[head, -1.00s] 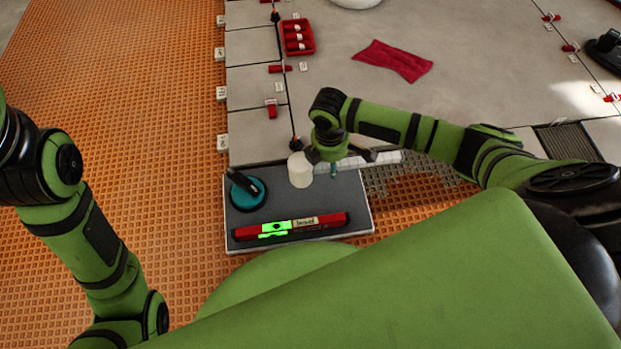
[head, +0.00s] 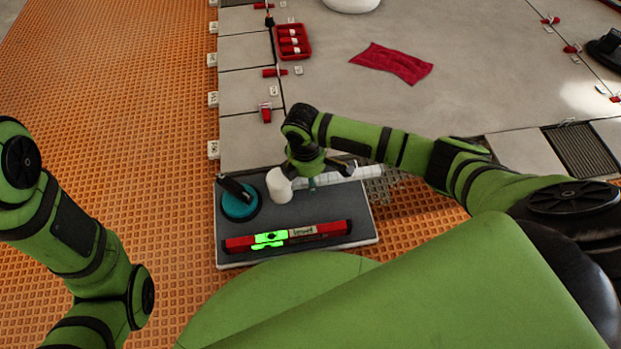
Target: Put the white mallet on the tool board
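The white mallet (head: 280,187) shows its pale cylindrical head over the upper middle of the dark grey tool board (head: 232,253). A pale, segmented length that looks like its handle runs right, past the board's edge. My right gripper (head: 311,180) comes down over the mallet just right of the head and appears closed on it; the fingers are small and partly hidden. I cannot tell whether the mallet touches the board. My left arm is at the lower left, and its gripper is not in view.
A teal, black-handled tool (head: 240,203) stands on the board's left. A red level (head: 328,230) with a bright green part lies along its near side. Behind are tiles, a red tray (head: 292,42) and a red cloth (head: 392,63). Orange ribbed floor is clear at left.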

